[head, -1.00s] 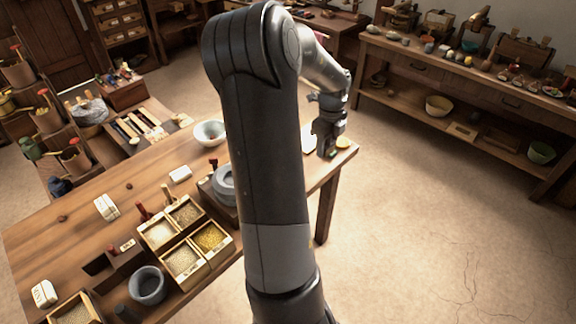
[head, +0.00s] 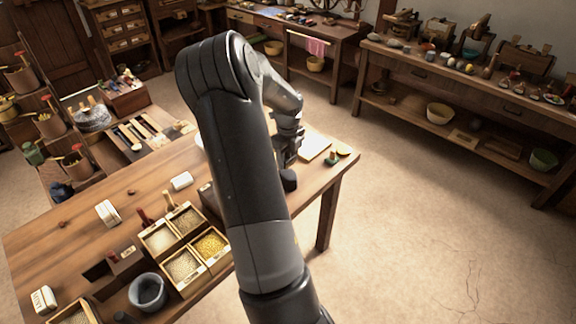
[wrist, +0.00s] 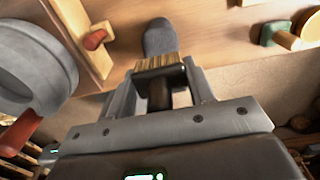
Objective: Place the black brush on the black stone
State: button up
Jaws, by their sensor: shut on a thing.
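My gripper (wrist: 165,74) is shut on the black brush (wrist: 158,73), whose tan bristles point away from the wrist in the wrist view. In the head view my gripper (head: 287,160) is over the right part of the wooden table, and the brush cannot be made out there. The black stone (wrist: 160,38), dark and rounded, shows just beyond the bristles in the wrist view. It also shows as a dark block (head: 289,181) under the gripper in the head view. I cannot tell whether bristles and stone touch.
A grey round quern (wrist: 30,68) with a red handle is at the left of the wrist view. A pale board (head: 314,146) and a small green item (head: 334,156) are near the table's right end. Grain boxes (head: 185,267) stand left of my arm.

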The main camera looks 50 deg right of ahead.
aim_at(288, 166)
jog(key=shift+f, duration=1.85)
jog(key=shift+f, duration=0.1)
jog(key=o, duration=1)
jog(key=shift+c, duration=0.2)
